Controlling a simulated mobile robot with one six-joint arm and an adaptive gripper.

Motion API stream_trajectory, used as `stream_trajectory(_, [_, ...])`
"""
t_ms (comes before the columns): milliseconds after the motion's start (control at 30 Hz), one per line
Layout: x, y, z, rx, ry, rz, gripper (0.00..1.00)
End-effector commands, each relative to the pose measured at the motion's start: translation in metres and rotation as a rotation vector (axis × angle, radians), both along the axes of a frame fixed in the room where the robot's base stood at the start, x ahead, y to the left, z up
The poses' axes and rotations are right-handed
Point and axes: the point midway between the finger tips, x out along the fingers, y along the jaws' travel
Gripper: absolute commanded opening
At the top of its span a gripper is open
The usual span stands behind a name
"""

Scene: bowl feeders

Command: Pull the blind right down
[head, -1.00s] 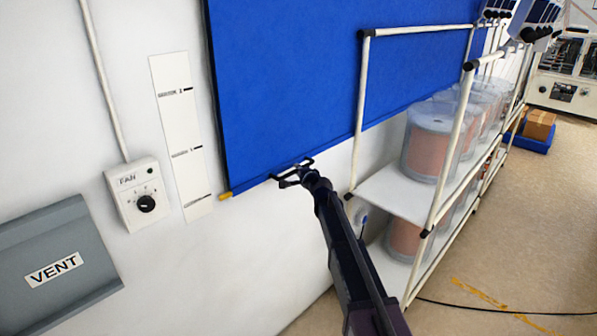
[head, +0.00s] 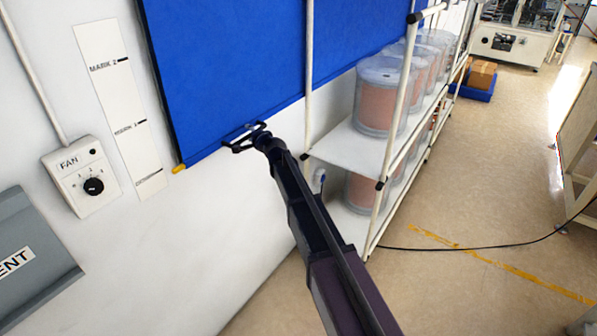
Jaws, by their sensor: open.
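The blue blind (head: 235,70) hangs on the white wall. Its bottom edge slopes across the picture and ends at the lower left in a yellow tip (head: 179,169). A white marked strip (head: 122,110) is on the wall to its left; the yellow tip is about level with the strip's lowest mark. My gripper (head: 241,137) is open at the blind's bottom edge, to the right of the yellow tip. I cannot tell whether the fingers touch the edge. No pull cord shows.
A fan control box (head: 82,178) and a grey vent (head: 35,265) are left of the blind. A white-framed rack (head: 343,146) with several clear drums stands close to the right of my arm. Open floor (head: 480,200) lies farther right, crossed by a black cable.

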Motion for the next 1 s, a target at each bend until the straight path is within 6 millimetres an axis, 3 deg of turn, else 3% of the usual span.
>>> stream_trajectory(1000, [0.000,0.000,0.086,0.000,-0.001,-0.001,0.57])
